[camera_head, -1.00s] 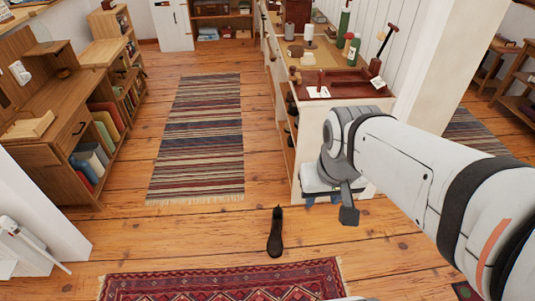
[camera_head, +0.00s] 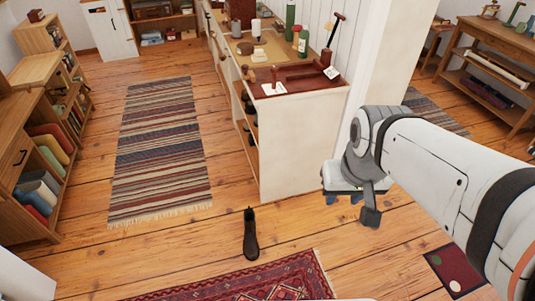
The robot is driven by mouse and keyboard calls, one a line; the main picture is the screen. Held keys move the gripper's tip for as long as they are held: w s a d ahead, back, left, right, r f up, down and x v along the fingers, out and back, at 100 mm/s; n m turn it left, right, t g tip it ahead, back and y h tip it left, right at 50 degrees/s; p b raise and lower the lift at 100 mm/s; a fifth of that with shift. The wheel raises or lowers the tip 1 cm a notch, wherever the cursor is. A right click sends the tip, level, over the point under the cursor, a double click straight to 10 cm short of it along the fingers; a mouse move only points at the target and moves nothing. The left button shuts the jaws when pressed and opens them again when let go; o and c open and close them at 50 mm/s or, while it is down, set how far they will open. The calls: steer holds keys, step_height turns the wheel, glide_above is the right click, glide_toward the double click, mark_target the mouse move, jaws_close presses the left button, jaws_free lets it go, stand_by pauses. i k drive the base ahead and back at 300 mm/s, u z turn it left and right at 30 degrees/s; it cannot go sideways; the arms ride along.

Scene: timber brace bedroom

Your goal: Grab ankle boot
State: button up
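The dark ankle boot (camera_head: 251,240) stands on the bare wooden floor, just beyond the fringed edge of the red rug. Its shaft is toward the back and its toe points toward me. My gripper (camera_head: 343,199) hangs under the end of my arm, to the right of the boot and apart from it. Two small blue fingertips show below its white body with a gap between them, so it looks open. Nothing shows between them. Part of the gripper is hidden behind my wrist.
A white-ended counter (camera_head: 305,145) with a red tray (camera_head: 300,80) and bottles stands behind the boot. A striped runner (camera_head: 160,150) lies at left beside wooden shelving (camera_head: 45,160). The red patterned rug (camera_head: 250,286) lies in front. Floor around the boot is clear.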

mark_target(251, 246)
steer(key=z, duration=3.35)
steer(key=k, duration=2.75)
steer(key=u, duration=1.55)
steer(key=i, duration=1.05)
steer(key=z, duration=0.05)
